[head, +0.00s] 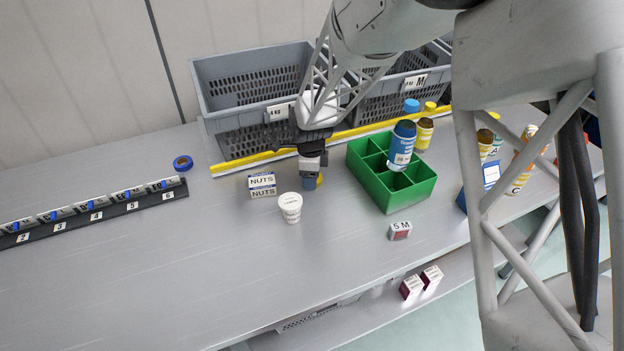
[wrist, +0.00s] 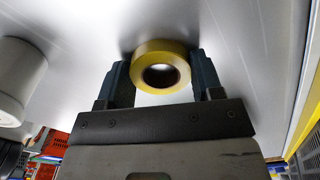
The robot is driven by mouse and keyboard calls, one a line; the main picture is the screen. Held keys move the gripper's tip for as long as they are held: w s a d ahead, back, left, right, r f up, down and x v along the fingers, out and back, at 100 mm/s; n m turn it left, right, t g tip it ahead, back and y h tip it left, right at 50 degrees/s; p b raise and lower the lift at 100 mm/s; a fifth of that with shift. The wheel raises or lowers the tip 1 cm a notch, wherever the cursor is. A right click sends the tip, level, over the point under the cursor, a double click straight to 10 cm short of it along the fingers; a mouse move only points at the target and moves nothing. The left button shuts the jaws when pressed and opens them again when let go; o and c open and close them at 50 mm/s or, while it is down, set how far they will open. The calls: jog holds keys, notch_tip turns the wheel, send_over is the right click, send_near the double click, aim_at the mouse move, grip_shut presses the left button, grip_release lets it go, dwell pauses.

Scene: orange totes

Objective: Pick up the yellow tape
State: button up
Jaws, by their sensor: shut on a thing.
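The yellow tape (wrist: 161,47) is a roll with a dark core, seen in the wrist view between the two fingers of my gripper (wrist: 160,80). My gripper is shut on it, one finger at each side. In the head view my gripper (head: 311,183) is low over the grey table, and a small yellow part of the tape (head: 319,180) shows beside the fingers. The rest of the tape is hidden there. I cannot tell whether the tape touches the table.
A NUTS box (head: 262,185) and a white tub (head: 290,206) stand close to my gripper. A green divided tray (head: 408,190) is to the right. Grey crates (head: 240,85) stand behind a yellow rail (head: 240,163). Blue tape (head: 182,163) lies left.

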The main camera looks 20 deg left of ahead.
jog(key=shift+c, duration=0.4)
jog(key=shift+r, duration=0.15)
jog(key=shift+r, duration=0.55)
notch_tip(320, 180, up, 2)
jog(key=shift+r, duration=0.1)
jog(key=s+d, duration=0.3)
jog(key=s, duration=0.1)
jog(key=s+d+r, duration=0.1)
jog(key=s+d, duration=0.2)
jog(key=s, duration=0.1)
jog(key=s+d, duration=0.3)
jog(key=s, duration=0.1)
jog(key=shift+s+d+r, duration=0.2)
jog(key=shift+s+d, duration=0.1)
jog(key=shift+s, duration=0.1)
